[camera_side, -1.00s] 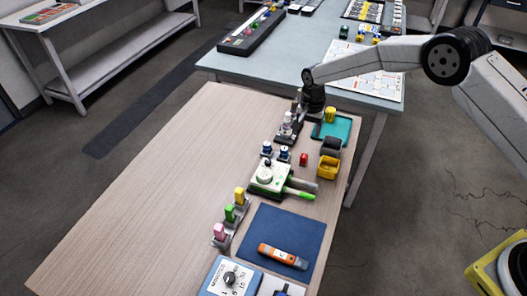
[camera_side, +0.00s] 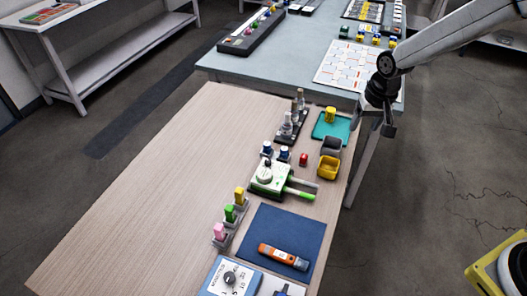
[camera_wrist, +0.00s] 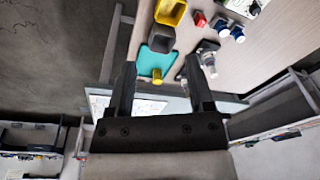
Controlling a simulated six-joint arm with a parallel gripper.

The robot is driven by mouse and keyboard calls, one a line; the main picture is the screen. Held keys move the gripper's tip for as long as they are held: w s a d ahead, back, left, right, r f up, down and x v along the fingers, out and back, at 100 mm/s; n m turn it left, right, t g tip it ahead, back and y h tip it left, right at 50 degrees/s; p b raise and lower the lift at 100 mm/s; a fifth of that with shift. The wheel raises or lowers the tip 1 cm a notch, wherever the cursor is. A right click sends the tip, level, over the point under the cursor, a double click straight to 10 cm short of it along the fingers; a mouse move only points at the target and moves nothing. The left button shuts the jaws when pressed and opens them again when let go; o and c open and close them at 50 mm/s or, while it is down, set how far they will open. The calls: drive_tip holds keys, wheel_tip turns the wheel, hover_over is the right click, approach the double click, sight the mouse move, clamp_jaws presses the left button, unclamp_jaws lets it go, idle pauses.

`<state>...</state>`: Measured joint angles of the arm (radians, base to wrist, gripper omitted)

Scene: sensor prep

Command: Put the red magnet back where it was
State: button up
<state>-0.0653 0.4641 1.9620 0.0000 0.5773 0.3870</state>
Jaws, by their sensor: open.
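A small red block, which looks like the red magnet (camera_side: 303,159), stands on the wooden table between the green-and-white device and the yellow bin. It also shows near the top of the wrist view (camera_wrist: 199,19). My gripper (camera_side: 380,127) is raised near the right edge of the wooden table, beyond the teal tray and away from the red block. In the wrist view my gripper (camera_wrist: 160,68) has its two fingers wide apart with nothing held between them.
A yellow bin (camera_side: 328,168) and a dark grey bin (camera_side: 331,146) stand beside the red block. A teal tray (camera_side: 343,127) holds a yellow piece (camera_side: 330,114). A bottle rack (camera_side: 283,138) and white-and-blue bottles (camera_side: 284,153) are near. The table's left side is clear.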

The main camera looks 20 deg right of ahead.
drive_tip(key=s+d+r+n, duration=0.1)
drive_tip(key=s, duration=0.7)
drive_tip(key=s+d+n+t, duration=0.1)
drive_tip(key=s+d+n, duration=0.1)
drive_tip(key=s, duration=0.5)
drive_tip(key=shift+s+r+n, duration=0.3)
drive_tip(key=shift+s+r, duration=0.05)
drive_tip(key=shift+r, duration=0.05)
